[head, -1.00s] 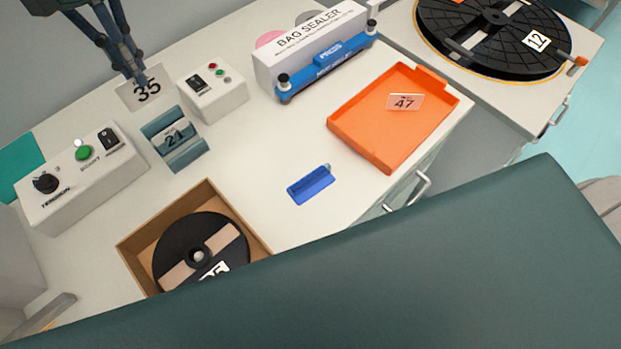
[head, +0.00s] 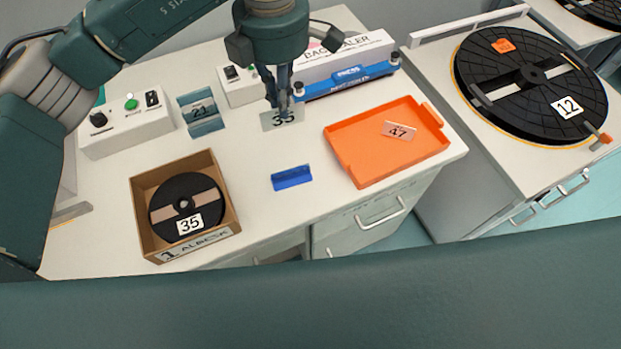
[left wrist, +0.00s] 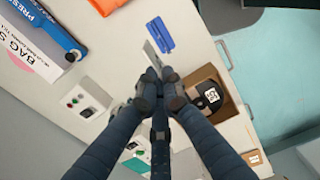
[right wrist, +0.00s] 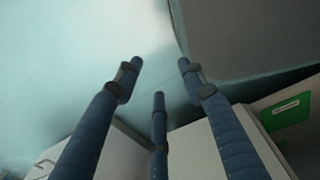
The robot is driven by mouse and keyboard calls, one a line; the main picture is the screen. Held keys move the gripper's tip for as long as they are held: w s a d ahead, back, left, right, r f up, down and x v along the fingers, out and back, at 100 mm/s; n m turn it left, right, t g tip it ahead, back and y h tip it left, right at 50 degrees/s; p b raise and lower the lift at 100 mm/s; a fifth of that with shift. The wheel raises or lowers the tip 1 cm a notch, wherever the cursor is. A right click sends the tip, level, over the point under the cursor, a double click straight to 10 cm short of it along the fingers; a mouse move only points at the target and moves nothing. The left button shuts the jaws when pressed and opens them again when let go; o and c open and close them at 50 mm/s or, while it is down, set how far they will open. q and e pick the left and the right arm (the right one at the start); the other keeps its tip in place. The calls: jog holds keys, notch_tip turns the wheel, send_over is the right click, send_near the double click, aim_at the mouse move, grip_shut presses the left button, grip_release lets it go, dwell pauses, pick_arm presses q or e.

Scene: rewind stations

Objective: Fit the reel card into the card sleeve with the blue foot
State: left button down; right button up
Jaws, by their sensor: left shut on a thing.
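The reel card (head: 282,120), a clear plate marked 35, hangs from my left gripper (head: 285,101), which is shut on its top edge above the table. In the left wrist view the card (left wrist: 152,55) shows as a thin pale strip beyond the fingertips (left wrist: 157,78). The card sleeve with the blue foot (head: 291,177) lies on the white tabletop, nearer than the card and apart from it. It also shows in the left wrist view (left wrist: 160,35). My right gripper (right wrist: 160,72) is open and empty, over the floor away from the table.
An orange tray (head: 365,172) with a card marked 47 is right of the sleeve. A cardboard box (head: 142,214) with a reel marked 35 is left. A teal holder (head: 206,126) with card 21, control boxes and a bag sealer (head: 350,55) stand behind. Tabletop around the sleeve is clear.

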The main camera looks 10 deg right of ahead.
aim_at(284, 125)
pick_arm(q)
jog(key=f+p, duration=0.2)
jog(key=f, duration=0.4)
jog(key=shift+s+f, duration=0.1)
jog(key=shift+s, duration=0.1)
notch_tip(284, 125, down, 13)
jog(key=p, duration=0.4)
jog(key=shift+w, duration=0.1)
jog(key=shift+d+f, duration=0.1)
jog(key=shift+f, duration=0.4)
pick_arm(e)
notch_tip(284, 125, up, 7)
jog(key=w+a, duration=0.2)
jog(key=shift+w+a+f, duration=0.2)
pick_arm(q)
jog(key=shift+f, duration=0.2)
jog(key=c, duration=1.9)
grip_release()
jog(key=shift+r, duration=0.1)
jog(key=shift+c, duration=0.2)
pick_arm(e)
jog(key=shift+a+f, duration=0.15)
jog(key=shift+a, duration=0.15)
